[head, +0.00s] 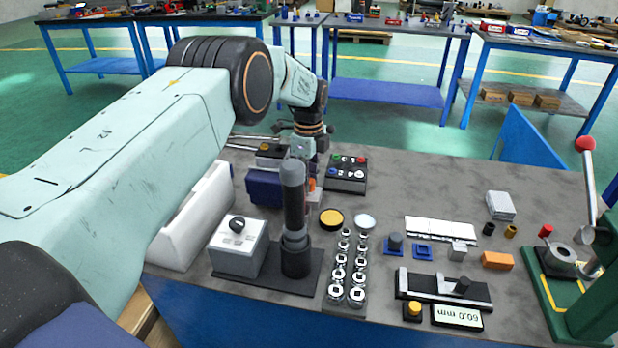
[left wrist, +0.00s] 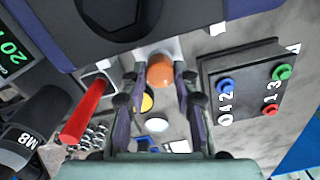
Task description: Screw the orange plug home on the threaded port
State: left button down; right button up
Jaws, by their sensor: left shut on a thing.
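The orange plug (left wrist: 158,70) shows in the left wrist view as a rounded orange piece between the two fingers of my left gripper (left wrist: 160,78). The fingers are closed on its sides. A pale grey surface (left wrist: 172,45) lies right beyond the plug. The threaded port does not show clearly, and I cannot tell how far the plug sits on it. In the head view my left gripper (head: 309,168) is low behind the black upright cylinder, beside a dark blue block (head: 264,188). A little orange shows there, mostly hidden. My right gripper is in neither view.
A black upright cylinder (head: 293,205) stands in front of the gripper. A button box (head: 347,172) is close on the right. A red handle (left wrist: 87,112) is near the fingers. Sockets (head: 347,275) and gauges fill the front; bare table lies at the back right.

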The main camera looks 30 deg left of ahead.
pick_arm(q)
jog(key=shift+m, duration=0.6)
jog(key=shift+m, duration=1.2)
jog(key=c, duration=1)
grip_release()
jog(key=shift+o, duration=0.2)
jog(key=shift+r, duration=0.1)
jog(key=shift+r+p, duration=1.8)
jog(key=shift+r, duration=0.65)
